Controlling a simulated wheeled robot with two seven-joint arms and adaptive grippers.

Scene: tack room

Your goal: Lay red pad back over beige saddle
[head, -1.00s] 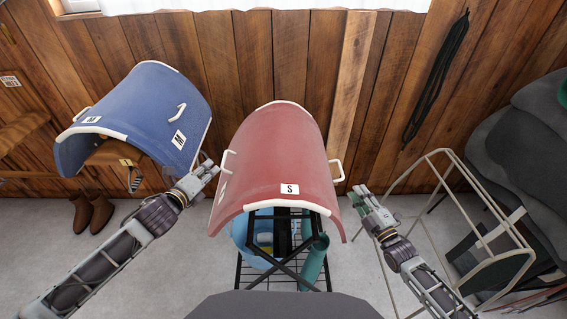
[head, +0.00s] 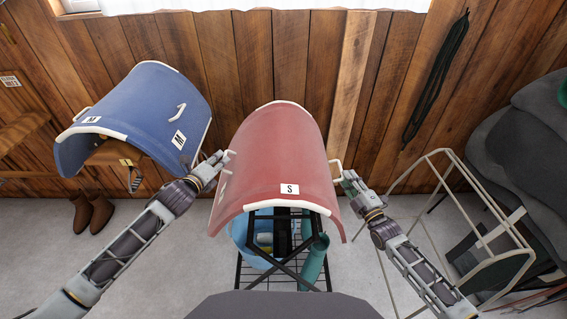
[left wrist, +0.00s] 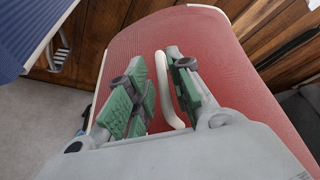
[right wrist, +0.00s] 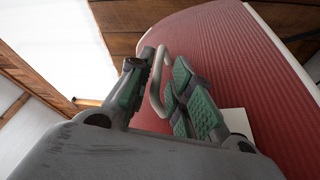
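The red pad (head: 275,150), with white trim and an "S" label, is draped in an arch over a black stand in the middle. It also fills the left wrist view (left wrist: 140,38) and the right wrist view (right wrist: 225,50). I cannot make out a beige saddle; the pad hides what lies directly under it. My left gripper (head: 224,158) is open at the pad's left side, with the white handle (left wrist: 166,95) between its fingers. My right gripper (head: 346,182) is open at the right side, with the other handle (right wrist: 156,85) between its fingers.
A blue pad (head: 150,105) on another rack stands close on the left. Under the red pad are a blue tub (head: 240,236) and a green cylinder (head: 314,262). A beige metal frame (head: 490,240) and dark grey padding (head: 530,140) are at right. The wooden wall is behind.

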